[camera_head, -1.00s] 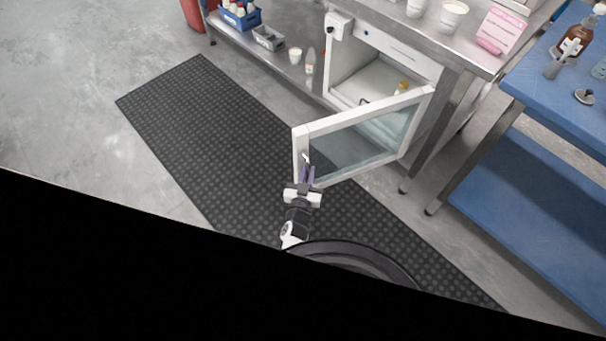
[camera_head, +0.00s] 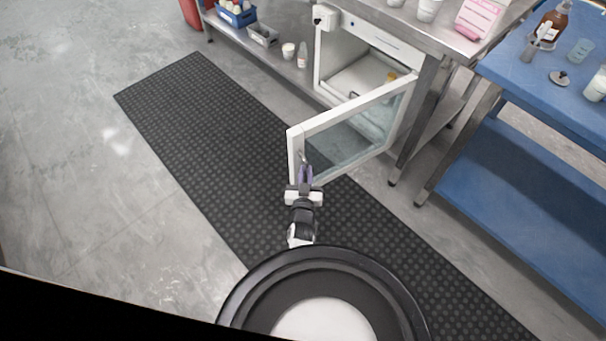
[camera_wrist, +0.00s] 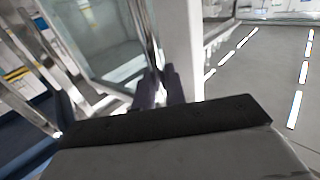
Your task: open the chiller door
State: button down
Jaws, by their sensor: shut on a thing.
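The chiller door (camera_head: 295,151), a white frame around a glass pane, stands swung wide open from the white chiller cabinet (camera_head: 365,47) under the steel bench. My gripper (camera_head: 305,172) is at the door's free edge, with its fingers shut on the door handle (camera_head: 303,158). In the wrist view, the dark fingers (camera_wrist: 158,86) close around the metal handle bar (camera_wrist: 143,35) beside the white door frame (camera_wrist: 182,45). The fingers hide the part of the handle between them. The chiller's inside shows a yellow item (camera_head: 391,76).
A lower shelf at left holds a blue crate (camera_head: 238,14). The dark floor mat (camera_head: 190,120) is clear to the left.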

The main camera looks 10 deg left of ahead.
jog(key=shift+d+r, duration=0.2)
jog(key=shift+d, duration=0.2)
jog(key=shift+w, duration=0.1)
jog(key=c, duration=1.6)
grip_release()
jog(key=shift+o, duration=0.2)
jog(key=shift+a+f, duration=0.1)
jog(key=shift+s+a+f, duration=0.1)
jog(key=shift+s, duration=0.1)
jog(key=shift+s, duration=0.1)
